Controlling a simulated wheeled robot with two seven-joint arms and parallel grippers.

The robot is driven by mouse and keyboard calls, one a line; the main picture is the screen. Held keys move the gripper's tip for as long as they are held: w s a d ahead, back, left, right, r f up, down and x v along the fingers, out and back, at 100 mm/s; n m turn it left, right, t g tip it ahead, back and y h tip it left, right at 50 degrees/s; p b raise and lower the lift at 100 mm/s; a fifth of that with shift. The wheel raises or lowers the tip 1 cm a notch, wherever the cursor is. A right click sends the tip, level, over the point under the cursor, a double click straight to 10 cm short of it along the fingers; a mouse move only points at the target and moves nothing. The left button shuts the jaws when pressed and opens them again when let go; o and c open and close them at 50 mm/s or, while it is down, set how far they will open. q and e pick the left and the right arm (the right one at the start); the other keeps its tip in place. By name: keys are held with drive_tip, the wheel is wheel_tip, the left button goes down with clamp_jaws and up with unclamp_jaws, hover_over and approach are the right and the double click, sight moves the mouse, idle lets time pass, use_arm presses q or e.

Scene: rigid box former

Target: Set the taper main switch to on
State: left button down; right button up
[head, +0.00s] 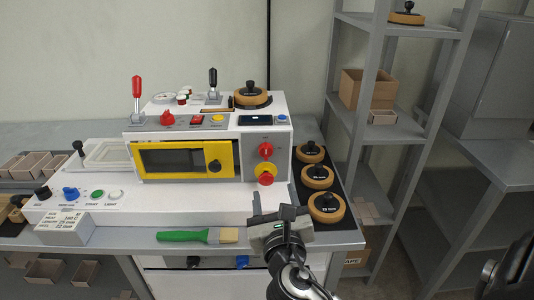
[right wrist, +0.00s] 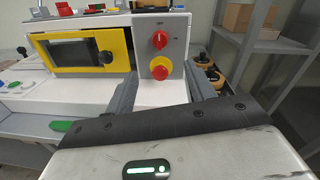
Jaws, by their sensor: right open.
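A white machine with a yellow-framed window (head: 185,158) stands on the bench. Its right front panel carries a red rotary switch (head: 265,149), which also shows in the right wrist view (right wrist: 159,40). My right gripper (head: 292,211) is open and empty, in front of and below the panel, apart from the switch. In the right wrist view its two fingers (right wrist: 162,76) stand either side of the panel's lower part. My left gripper is not in view.
Tape rolls (head: 326,207) lie on a dark mat right of the machine. A green-handled brush (head: 185,236) lies at the bench front. A red-handled lever (head: 137,90) and a black-handled lever (head: 213,78) rise from the machine. Grey shelves (head: 350,128) stand at the right.

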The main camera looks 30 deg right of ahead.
sight(267, 155)
drive_tip(key=p+x, duration=0.1)
drive_tip(key=x, duration=1.4)
drive_tip(key=shift+w, duration=0.1)
drive_tip(key=c, duration=1)
